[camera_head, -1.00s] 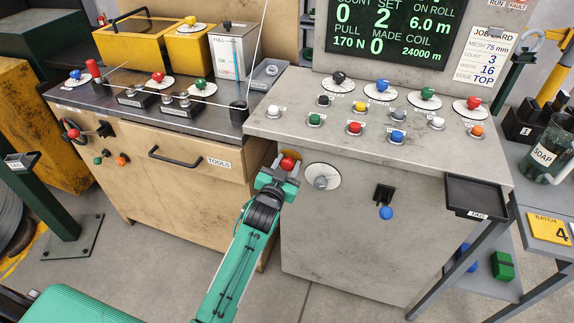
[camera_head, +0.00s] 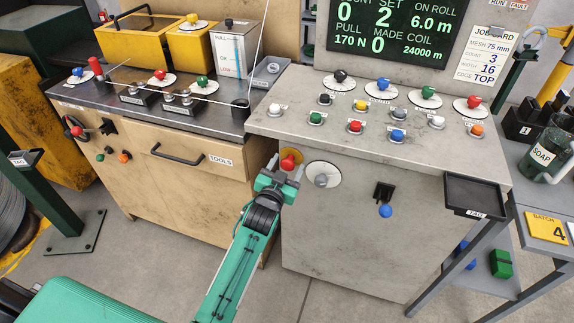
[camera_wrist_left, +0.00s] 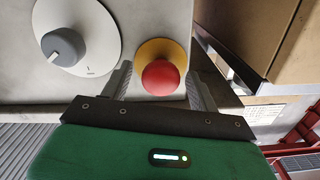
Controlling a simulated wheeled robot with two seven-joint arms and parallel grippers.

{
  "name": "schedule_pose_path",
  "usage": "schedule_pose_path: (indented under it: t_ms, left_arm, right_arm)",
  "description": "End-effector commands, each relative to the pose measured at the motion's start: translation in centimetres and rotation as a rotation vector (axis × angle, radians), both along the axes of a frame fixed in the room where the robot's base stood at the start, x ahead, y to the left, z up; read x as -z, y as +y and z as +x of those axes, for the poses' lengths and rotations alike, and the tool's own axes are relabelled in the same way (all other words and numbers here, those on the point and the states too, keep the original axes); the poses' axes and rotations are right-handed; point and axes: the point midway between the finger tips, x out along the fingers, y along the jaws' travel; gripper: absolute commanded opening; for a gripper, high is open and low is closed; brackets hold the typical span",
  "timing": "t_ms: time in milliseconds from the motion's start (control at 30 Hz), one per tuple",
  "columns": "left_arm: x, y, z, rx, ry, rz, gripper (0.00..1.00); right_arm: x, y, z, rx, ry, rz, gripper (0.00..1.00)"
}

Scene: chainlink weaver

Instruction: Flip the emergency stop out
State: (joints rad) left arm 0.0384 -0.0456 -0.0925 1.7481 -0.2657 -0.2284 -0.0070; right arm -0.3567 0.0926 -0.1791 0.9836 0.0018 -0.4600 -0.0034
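The emergency stop is a red mushroom knob (camera_head: 288,163) on a yellow round base, on the front face of the grey console near its left edge. In the left wrist view the red knob (camera_wrist_left: 161,78) sits in front of its yellow base (camera_wrist_left: 161,52). My left gripper (camera_head: 277,177) is at the knob. In the left wrist view its fingers (camera_wrist_left: 160,86) stand on either side of the knob, with a narrow gap showing on each side, so it looks open. The button's stem is hidden behind the red head. My right gripper is not in view.
A grey knob on a white dial (camera_head: 322,175) is just right of the stop. A blue-tipped lever (camera_head: 385,210) and a black tray (camera_head: 475,197) are farther right. The wooden tool cabinet (camera_head: 185,180) is close on the left. Open floor lies in front.

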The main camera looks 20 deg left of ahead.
Motion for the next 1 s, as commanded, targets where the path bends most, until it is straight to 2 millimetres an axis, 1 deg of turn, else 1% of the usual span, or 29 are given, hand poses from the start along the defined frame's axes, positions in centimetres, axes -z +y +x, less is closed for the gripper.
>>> schedule_pose_path:
  t_ms: [267,367,433,567,800,1000]
  left_arm:
    - [-0.1,0.0,0.0,-0.001,-0.002,0.0,0.61]
    - [-0.1,0.1,-0.5,-0.001,-0.002,0.0,0.61]
    - [0.0,0.1,-1.2,-0.001,-0.001,0.0,0.61]
    - [0.0,0.2,-3.3,-0.001,-0.001,0.0,0.61]
    - [0.0,0.3,-7.9,-0.001,-0.001,-0.001,0.61]
    - [0.0,0.4,-11.2,-0.001,-0.001,0.0,0.61]
  right_arm:
    - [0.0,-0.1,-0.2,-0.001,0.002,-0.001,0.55]
    - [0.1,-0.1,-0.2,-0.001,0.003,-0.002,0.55]
    - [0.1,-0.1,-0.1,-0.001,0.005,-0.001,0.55]
    - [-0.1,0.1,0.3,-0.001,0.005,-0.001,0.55]
    - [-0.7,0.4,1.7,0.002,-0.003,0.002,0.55]
    - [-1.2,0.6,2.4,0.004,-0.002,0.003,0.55]
